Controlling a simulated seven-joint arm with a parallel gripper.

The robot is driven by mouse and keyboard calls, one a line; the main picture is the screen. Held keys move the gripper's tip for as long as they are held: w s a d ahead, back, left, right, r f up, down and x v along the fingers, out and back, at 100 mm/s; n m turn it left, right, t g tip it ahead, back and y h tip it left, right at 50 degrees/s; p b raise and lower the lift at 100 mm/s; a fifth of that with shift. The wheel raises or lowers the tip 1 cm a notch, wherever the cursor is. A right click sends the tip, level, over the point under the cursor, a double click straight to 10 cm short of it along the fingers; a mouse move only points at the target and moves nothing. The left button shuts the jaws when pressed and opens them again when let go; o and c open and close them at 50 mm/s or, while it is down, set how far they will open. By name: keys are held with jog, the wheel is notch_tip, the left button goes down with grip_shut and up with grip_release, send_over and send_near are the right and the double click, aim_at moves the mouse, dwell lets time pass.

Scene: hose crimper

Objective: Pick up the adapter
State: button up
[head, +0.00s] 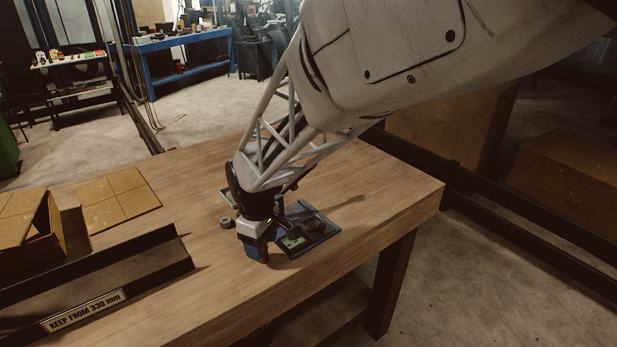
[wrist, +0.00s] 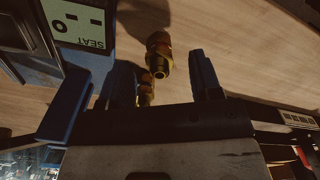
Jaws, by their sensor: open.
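The brass adapter (wrist: 159,58) shows in the wrist view above the wooden table, near the space between my fingers. A second bit of brass (wrist: 146,92) shows just below it, partly hidden by my gripper's body; I cannot tell whether it is the same piece. My gripper (wrist: 162,82) is open, with blue fingers, and is not closed on the adapter. In the head view my gripper (head: 258,256) points down, low over the table beside a dark blue fixture (head: 322,240). I cannot make out the adapter there.
A pale green label reading SEAT (wrist: 82,22) sits on a dark block close to my left finger. A small grey ring (head: 226,222) lies left of my gripper. A dark channel marked KEEP FROM 330 mm (head: 85,311) and an open cardboard box (head: 32,228) are further left. The table's right side is clear.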

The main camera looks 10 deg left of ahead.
aim_at(263, 249)
jog(key=shift+f, duration=1.7)
jog(key=c, duration=1)
jog(key=shift+r, duration=0.2)
jog(key=shift+c, duration=0.2)
jog(key=shift+r, duration=0.55)
notch_tip(263, 249, up, 2)
jog(key=shift+r, duration=0.1)
jog(key=s+d+r, duration=0.1)
jog(key=s+d, duration=0.8)
jog(key=s, duration=0.3)
jog(key=shift+s+d+r, duration=0.2)
jog(key=shift+s+d, duration=0.1)
jog(key=shift+s, duration=0.1)
